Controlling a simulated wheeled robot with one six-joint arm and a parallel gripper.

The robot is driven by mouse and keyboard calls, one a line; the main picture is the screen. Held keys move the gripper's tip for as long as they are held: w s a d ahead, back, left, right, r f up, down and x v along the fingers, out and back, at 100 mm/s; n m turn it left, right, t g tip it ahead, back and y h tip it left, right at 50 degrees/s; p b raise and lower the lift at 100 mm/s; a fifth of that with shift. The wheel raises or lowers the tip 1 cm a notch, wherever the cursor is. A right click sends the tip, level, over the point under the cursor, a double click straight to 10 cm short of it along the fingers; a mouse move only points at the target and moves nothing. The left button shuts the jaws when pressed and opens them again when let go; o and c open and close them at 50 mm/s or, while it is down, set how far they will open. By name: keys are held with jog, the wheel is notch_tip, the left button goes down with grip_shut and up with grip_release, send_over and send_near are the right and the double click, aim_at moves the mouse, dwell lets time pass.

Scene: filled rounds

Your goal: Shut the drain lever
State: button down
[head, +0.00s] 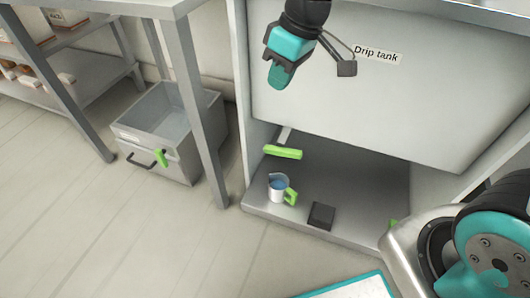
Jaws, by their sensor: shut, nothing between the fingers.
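A lever with a bright green grip (283,152) sticks out on a short grey arm beneath the pale tank (400,110) labelled "Drip tank". The grip lies roughly crosswise, above a metal jug (273,191). The jug has a green handle, holds blue liquid and stands upright on the shelf. My gripper (277,98) is shut and empty, pointing down in front of the tank's left part. In the picture it is above the green grip and apart from it. The lever's pivot is mostly hidden under the tank.
A black block (321,215) sits on the metal shelf (380,190) right of the jug. A grey bin (190,150) with another green handle stands on the floor at left, behind a table leg (197,110). Floor at the lower left is clear.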

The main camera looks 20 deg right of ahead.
jog(key=n+h+b, duration=0.1)
jog(key=n+b, duration=0.1)
jog(key=b, duration=0.3)
send_over(266, 148)
jog(key=d, duration=0.1)
jog(key=s+d+x, duration=0.1)
jog(key=d+x, duration=0.1)
jog(key=x, duration=0.8)
jog(key=d+f+x, duration=0.1)
jog(key=d+x, duration=0.1)
jog(key=x, duration=0.8)
jog(key=shift+s+a+r+t, duration=0.1)
jog(key=shift+s+r+t, duration=0.2)
jog(key=shift+s, duration=0.2)
jog(key=b+x, duration=0.1)
jog(key=x, duration=0.3)
jog(key=b+x, duration=0.2)
jog(key=x, duration=0.2)
jog(key=d+b+x, duration=0.1)
jog(key=b+x, duration=0.1)
jog(key=x, duration=0.2)
jog(key=shift+s+f, duration=0.25)
jog(key=shift+f, duration=0.15)
jog(key=shift+f+b, duration=0.35)
jog(key=shift+f, duration=0.25)
jog(key=shift+d, duration=0.15)
